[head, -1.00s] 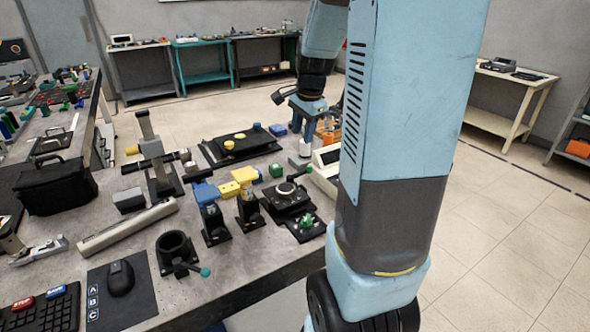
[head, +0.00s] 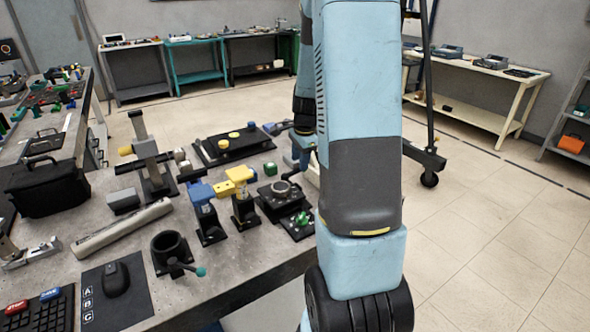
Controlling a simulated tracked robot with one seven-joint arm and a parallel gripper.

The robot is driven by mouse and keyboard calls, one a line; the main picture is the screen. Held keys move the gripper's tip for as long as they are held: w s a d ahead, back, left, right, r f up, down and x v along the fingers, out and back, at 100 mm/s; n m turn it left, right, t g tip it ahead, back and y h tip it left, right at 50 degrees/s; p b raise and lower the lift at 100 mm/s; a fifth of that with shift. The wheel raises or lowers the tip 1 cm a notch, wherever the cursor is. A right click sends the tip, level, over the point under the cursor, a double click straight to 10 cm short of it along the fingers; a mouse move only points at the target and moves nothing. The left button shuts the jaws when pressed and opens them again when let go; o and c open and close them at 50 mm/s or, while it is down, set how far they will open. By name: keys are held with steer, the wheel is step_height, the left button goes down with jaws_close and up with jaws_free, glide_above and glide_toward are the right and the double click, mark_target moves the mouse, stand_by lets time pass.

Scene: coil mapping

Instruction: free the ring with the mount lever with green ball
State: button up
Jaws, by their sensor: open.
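A black round mount (head: 171,249) with an open, ring-shaped top stands near the front edge of the grey workbench. Its lever ends in a teal-green ball (head: 201,271), which points to the front right. I cannot tell a separate ring from the mount's rim. My gripper (head: 300,160) is at the bench's right side, well to the right of and behind the mount. It is mostly hidden behind my arm, with a blue part showing. It is open, and I see nothing held in it.
Blue (head: 206,193) and yellow (head: 238,176) blocks sit on black stands behind the mount. A long grey bar (head: 122,228) and a mouse (head: 115,279) lie to its left.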

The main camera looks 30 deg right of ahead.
mark_target(295, 173)
steer(key=shift+w+f, duration=0.2)
steer(key=shift+f, duration=0.85)
steer(key=shift+w+f, duration=0.2)
steer(key=shift+f, duration=0.85)
steer(key=shift+c, duration=0.2)
jaws_close()
